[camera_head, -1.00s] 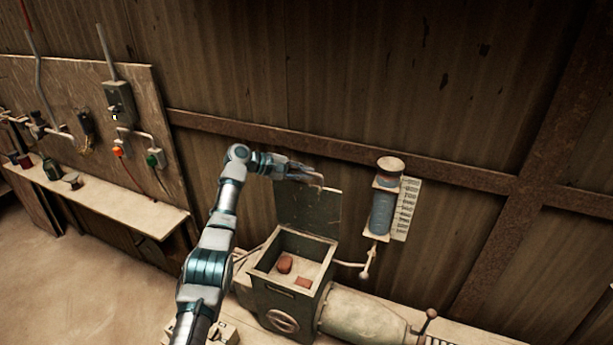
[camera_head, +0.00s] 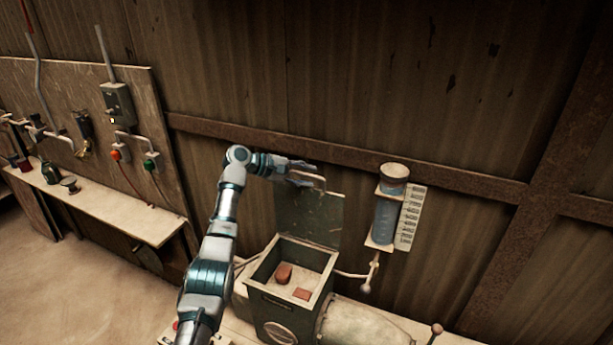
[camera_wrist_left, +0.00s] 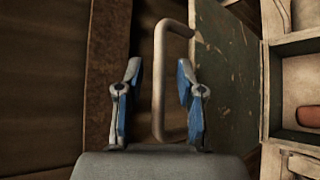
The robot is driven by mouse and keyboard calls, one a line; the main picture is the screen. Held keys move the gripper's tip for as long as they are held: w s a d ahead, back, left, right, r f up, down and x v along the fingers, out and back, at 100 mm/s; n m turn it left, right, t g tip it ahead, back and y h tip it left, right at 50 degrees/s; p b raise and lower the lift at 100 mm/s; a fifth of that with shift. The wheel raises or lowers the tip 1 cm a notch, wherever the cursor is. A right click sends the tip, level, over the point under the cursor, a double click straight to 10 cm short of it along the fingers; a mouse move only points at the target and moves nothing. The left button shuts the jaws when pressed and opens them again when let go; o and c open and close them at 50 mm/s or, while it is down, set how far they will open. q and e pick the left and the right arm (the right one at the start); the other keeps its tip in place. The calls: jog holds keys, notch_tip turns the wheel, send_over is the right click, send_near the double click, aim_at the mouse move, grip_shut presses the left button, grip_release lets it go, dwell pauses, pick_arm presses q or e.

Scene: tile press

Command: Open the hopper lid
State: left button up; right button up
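The hopper (camera_head: 283,308) is a dark box with an open top and pale inner walls. Its dark green lid (camera_head: 310,220) stands raised, about upright, at the back of the hopper. The lid also shows in the left wrist view (camera_wrist_left: 225,75), with its pale U-shaped handle (camera_wrist_left: 159,75). My left gripper (camera_head: 312,180) is at the lid's upper edge, by the handle. In the left wrist view the fingers (camera_wrist_left: 158,98) are spread, with the handle's long bar between them or just beyond; I see gaps on both sides. My right gripper is not in view.
Two reddish lumps (camera_head: 284,273) lie inside the hopper. A blue cylinder (camera_head: 385,220) with a scale plate (camera_head: 410,215) hangs on the wall to the right. A rusty beam (camera_head: 440,178) crosses the wall behind. A shelf (camera_head: 110,205) stands at the left.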

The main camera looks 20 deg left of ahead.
pick_arm(q)
jog(key=v, duration=1.2)
jog(key=shift+a, duration=0.2)
jog(key=shift+w+d+f, duration=0.1)
